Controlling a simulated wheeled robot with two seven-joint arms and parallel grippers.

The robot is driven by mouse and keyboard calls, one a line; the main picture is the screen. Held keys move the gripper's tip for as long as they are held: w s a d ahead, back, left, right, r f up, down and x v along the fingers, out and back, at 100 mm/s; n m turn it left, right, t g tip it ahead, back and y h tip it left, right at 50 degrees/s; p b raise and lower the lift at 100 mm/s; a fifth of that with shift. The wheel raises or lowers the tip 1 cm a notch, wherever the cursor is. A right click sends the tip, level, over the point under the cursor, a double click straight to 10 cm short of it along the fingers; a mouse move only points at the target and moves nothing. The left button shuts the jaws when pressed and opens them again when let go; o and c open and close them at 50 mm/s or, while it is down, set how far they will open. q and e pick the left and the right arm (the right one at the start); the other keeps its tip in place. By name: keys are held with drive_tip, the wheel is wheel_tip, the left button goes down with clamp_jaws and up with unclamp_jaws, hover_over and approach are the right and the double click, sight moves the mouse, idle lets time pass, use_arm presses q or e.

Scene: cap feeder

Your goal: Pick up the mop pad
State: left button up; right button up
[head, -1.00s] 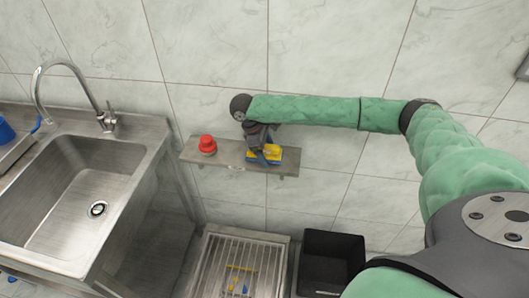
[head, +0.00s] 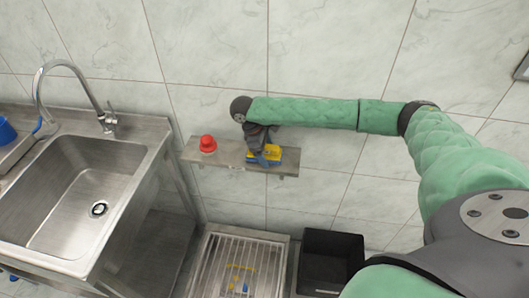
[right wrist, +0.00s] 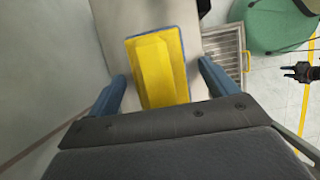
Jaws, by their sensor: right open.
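The mop pad (head: 265,155) is a yellow block on a blue-edged base, lying on the right part of the wall shelf (head: 222,153). It shows whole in the right wrist view (right wrist: 158,68), lying lengthwise between my fingers. My right gripper (right wrist: 162,72) is open, with one blue finger to each side of the pad and a visible gap on both sides. In the head view the hand (head: 262,146) is over the pad and hides part of it. I cannot tell how far above the shelf the fingertips are. My left gripper does not show in the head view.
A red knob-like object (head: 207,144) stands on the shelf's left end. A steel sink (head: 92,190) is at the left. Below the shelf are a slatted metal tray (head: 225,262) with a yellow-and-blue thing on it and a black bin (head: 333,247). The tiled wall is close behind.

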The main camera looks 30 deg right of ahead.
sight(267, 145)
drive_tip(key=shift+c, duration=0.4)
drive_tip(key=c, duration=1.1)
drive_tip(key=shift+o, duration=0.2)
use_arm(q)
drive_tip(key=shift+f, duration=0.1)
